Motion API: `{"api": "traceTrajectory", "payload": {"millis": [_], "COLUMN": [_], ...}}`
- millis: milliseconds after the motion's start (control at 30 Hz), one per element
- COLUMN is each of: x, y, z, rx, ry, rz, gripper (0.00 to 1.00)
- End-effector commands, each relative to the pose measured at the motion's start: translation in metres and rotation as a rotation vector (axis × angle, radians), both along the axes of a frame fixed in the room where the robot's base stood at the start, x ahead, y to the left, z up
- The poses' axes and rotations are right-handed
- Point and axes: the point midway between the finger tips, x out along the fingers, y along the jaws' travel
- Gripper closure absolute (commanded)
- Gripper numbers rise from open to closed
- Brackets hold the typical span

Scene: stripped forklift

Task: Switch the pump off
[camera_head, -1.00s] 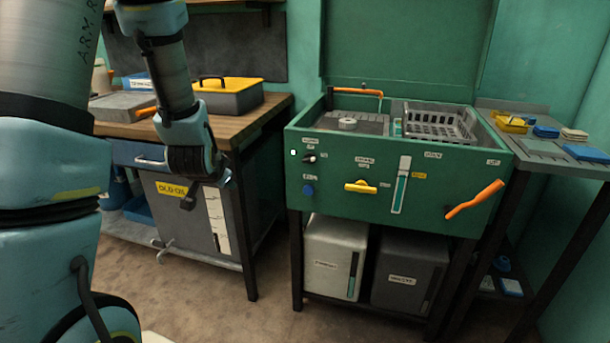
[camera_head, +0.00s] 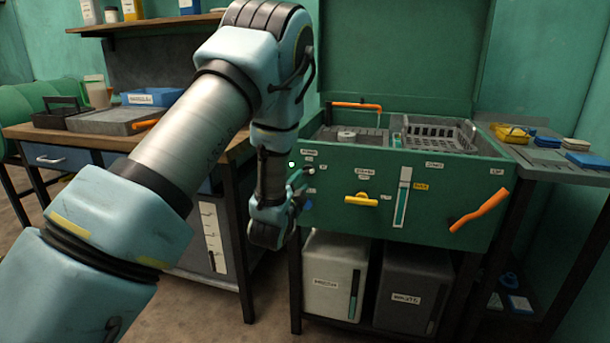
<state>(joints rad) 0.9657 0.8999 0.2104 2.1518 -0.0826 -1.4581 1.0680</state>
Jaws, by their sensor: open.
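The green parts washer (camera_head: 435,205) stands ahead with its lid up. Its orange spout (camera_head: 357,105) seems to run a thin stream into the basin. At the front panel's left end are small labels too small to read and a lit white lamp (camera_head: 291,165). A small dark switch knob (camera_head: 294,172) is there, mostly hidden by my gripper. My gripper (camera_head: 302,187) is open, close in front of this panel corner. I cannot tell if it touches. A blue button (camera_head: 308,205) shows partly beside it.
The panel also has a yellow handle (camera_head: 361,199), a level gauge (camera_head: 402,197) and an orange lever (camera_head: 480,210). Two canisters stand beneath, one light (camera_head: 332,275) and one dark (camera_head: 408,288). A wooden workbench (camera_head: 25,131) is left; a side table (camera_head: 565,165) is right.

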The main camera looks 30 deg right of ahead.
Motion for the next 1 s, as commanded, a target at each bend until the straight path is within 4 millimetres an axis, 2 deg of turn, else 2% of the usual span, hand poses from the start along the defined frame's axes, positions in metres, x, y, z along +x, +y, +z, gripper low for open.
{"api": "traceTrajectory", "payload": {"millis": [100, 300, 667, 1000], "x": [0.015, 0.031, 0.035, 0.035], "y": [-0.014, -0.029, -0.033, -0.033], "z": [0.001, 0.000, 0.000, 0.000], "rx": [-0.001, 0.000, -0.001, -0.001], "ry": [0.000, 0.001, 0.002, 0.002], "rz": [0.000, 0.000, 0.001, 0.001], "gripper": [0.57, 0.57, 0.57, 0.94]}}
